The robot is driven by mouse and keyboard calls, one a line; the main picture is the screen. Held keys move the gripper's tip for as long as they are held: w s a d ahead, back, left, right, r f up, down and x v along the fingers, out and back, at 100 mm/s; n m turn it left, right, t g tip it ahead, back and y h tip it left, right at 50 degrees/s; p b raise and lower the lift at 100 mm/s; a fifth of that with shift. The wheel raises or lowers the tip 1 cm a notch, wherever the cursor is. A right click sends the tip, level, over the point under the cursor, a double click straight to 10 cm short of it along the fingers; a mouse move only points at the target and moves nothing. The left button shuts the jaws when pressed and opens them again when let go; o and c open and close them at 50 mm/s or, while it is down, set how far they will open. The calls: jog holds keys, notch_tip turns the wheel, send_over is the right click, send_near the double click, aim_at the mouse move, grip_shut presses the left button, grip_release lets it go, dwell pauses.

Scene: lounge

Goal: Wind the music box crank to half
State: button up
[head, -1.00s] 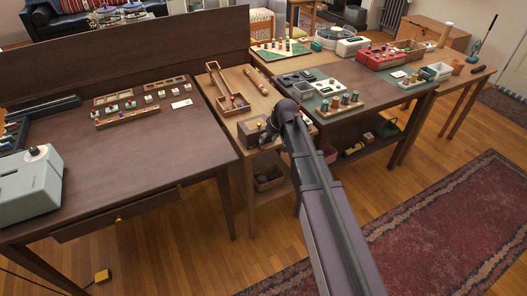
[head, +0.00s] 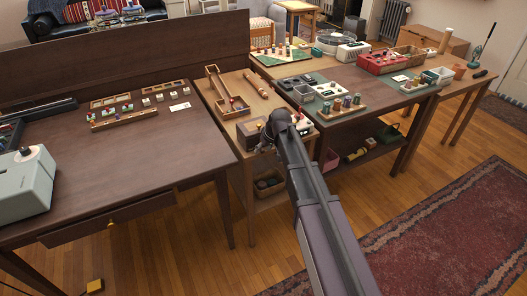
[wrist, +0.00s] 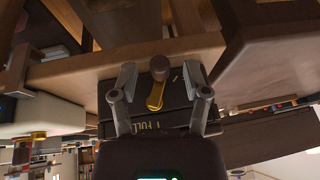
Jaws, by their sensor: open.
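The music box (head: 247,134) is a small wooden box near the front end of the narrow middle table, partly hidden by my arm. In the wrist view its dark face (wrist: 178,117) carries light markings, with "FULL" readable below the crank. The crank has a brass arm (wrist: 156,96) and a round brown knob (wrist: 160,65). My gripper (wrist: 160,78) is open, its two fingers on either side of the knob with a gap at each side. In the head view my gripper (head: 268,147) is beside the box, its fingers hard to make out.
A wooden track (head: 226,88) and a roller-shaped piece (head: 255,84) lie behind the box on the same table. A dark desk (head: 150,160) stands to the left, and a table with a green mat (head: 345,92) and several small items stands to the right.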

grip_shut()
dwell(0.5)
jog(key=shift+m+g+y+b, duration=0.3)
jog(key=shift+g+y+b, duration=0.3)
jog(key=shift+y, duration=0.6)
jog(key=shift+s+a+r+y, duration=0.1)
jog(key=shift+r+y, duration=0.1)
jog(key=shift+y, duration=0.2)
